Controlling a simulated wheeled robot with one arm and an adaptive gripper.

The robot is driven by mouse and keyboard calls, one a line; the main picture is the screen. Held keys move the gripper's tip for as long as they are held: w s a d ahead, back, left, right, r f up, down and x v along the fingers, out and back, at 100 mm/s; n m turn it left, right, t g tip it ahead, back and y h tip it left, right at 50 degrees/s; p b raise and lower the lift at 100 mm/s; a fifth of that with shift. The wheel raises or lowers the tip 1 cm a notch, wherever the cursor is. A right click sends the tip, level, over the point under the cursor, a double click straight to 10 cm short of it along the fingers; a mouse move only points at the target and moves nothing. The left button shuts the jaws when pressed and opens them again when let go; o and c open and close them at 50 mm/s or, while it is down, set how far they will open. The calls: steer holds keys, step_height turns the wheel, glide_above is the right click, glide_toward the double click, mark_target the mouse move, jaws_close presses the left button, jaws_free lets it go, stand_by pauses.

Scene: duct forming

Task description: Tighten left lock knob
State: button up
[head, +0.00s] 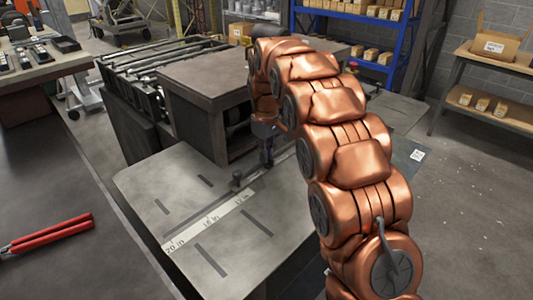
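A small dark knob (238,178) stands on the grey metal table plate (150,190), beside a pale ruler strip (208,222) marked in inches. I cannot tell for sure whether this is the left lock knob. My copper-coloured arm reaches from the lower right over to the machine. My gripper (267,150) points down, low over the plate, to the right of and behind the small knob and apart from it. The gripper is small and dark here, so its finger opening and anything between the fingers cannot be made out. My arm hides the plate's right side.
A brown box-like machine housing (205,85) rises just behind the plate, close to my gripper. Red-handled pliers (50,233) lie on the dark bench at left. A blue shelf (365,65) with boxes and a wooden table (500,100) stand behind. Floor is open at right.

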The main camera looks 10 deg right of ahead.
steer(key=o, duration=0.4)
steer(key=shift+r, duration=6)
steer(key=s+d+m+g+p, duration=0.1)
steer(key=s+m, duration=0.1)
steer(key=s, duration=0.8)
steer(key=s+d+m+p, duration=0.2)
steer(key=s, duration=0.9)
steer(key=s+f+m, duration=0.1)
steer(key=s+f, duration=0.1)
steer(key=s, duration=0.5)
steer(key=s+f+p, duration=0.1)
steer(key=s+f, duration=0.2)
steer(key=s, duration=0.5)
steer(key=s+f+m, duration=0.1)
steer(key=s+f, duration=0.2)
steer(key=s, duration=0.5)
steer(key=shift+s+d+m+g+p, duration=0.1)
steer(key=shift+d+m+g+p, duration=0.2)
steer(key=shift+g, duration=0.1)
